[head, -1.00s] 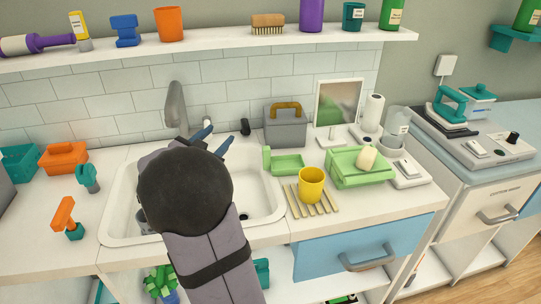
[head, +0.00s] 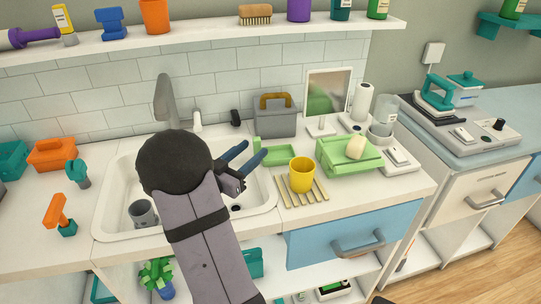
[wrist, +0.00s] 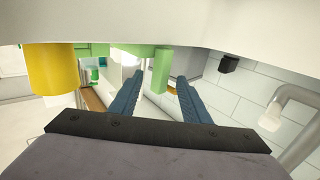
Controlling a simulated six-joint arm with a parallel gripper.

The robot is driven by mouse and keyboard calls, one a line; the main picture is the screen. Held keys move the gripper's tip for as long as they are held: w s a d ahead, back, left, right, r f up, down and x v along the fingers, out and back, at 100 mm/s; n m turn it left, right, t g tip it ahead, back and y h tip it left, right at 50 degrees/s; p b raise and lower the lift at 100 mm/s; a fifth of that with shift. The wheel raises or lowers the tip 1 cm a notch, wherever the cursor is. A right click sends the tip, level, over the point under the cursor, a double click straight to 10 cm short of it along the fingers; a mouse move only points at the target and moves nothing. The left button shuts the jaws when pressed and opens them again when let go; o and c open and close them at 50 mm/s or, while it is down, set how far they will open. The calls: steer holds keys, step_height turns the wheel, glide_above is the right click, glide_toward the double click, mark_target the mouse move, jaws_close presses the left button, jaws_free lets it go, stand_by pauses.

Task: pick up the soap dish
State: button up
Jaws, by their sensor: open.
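A small flat green dish (head: 284,156) with an upright tab at its left end lies on the counter just right of the sink; I take it for the soap dish. My gripper (head: 255,151) is open, with its two blue fingers at the dish's tab end, partly hiding it. In the wrist view the counter is at the top, and the green tab (wrist: 161,68) shows between the two fingertips (wrist: 159,86). I cannot tell whether the fingers touch it. Nothing is held.
A yellow cup (head: 302,174) on a slatted rack (head: 317,194) stands in front of the dish. A larger green tray (head: 335,159) with a cream soap bar (head: 356,147) is to the right. A grey caddy (head: 275,122) stands behind. The sink (head: 115,200) and tap (head: 166,98) are left.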

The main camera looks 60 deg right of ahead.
mark_target(274, 148)
steer(key=shift+d+f, duration=0.65)
steer(key=shift+f, duration=0.1)
steer(key=shift+s+d+p, duration=0.15)
steer(key=shift+d+p, duration=0.05)
steer(key=shift+d, duration=1.35)
steer(key=shift+s+d+p, duration=0.1)
steer(key=shift+d+p, duration=0.1)
steer(key=shift+d, duration=1.35)
steer(key=shift+c, duration=0.3)
jaws_close()
